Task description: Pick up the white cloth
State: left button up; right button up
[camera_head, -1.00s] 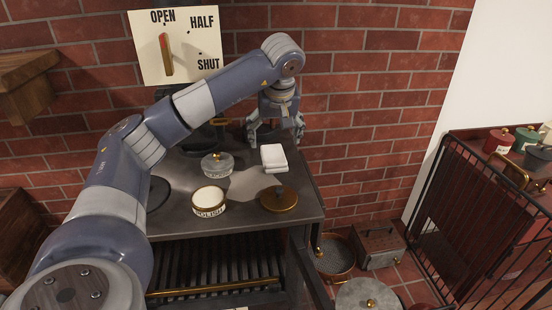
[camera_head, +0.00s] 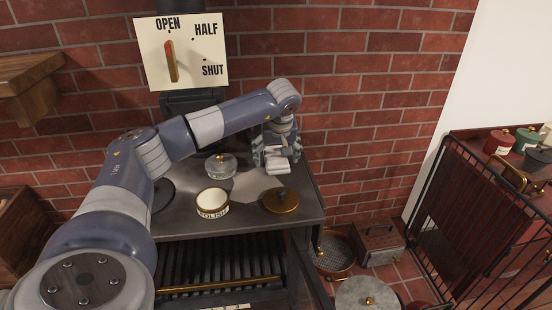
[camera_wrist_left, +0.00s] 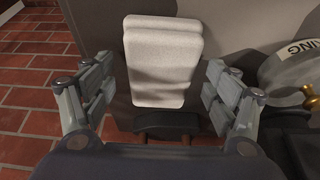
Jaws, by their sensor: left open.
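The white cloth (camera_head: 278,168) is a folded, thick pad on the dark metal table top (camera_head: 240,225), near its back right. My left gripper (camera_head: 274,160) is right over it and hides part of it in the head view. In the left wrist view the white cloth (camera_wrist_left: 162,62) lies between the two spread fingers of the left gripper (camera_wrist_left: 160,95), with a gap on each side. The left gripper is open and holds nothing. My right gripper is not in view.
A polish tin (camera_head: 212,202), a brass lid (camera_head: 281,201) and a grey lidded pot (camera_head: 220,166) stand close to the cloth. A brick wall (camera_head: 370,100) rises right behind the table. A black railing (camera_head: 480,215) stands at the right.

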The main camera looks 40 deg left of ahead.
aim_at(277, 157)
pick_arm(q)
jog(key=shift+d, duration=0.1)
jog(key=c, duration=1.1)
notch_tip(277, 157, up, 10)
jog(key=b, duration=0.2)
jog(key=shift+o, duration=0.9)
jog(key=shift+c, duration=0.6)
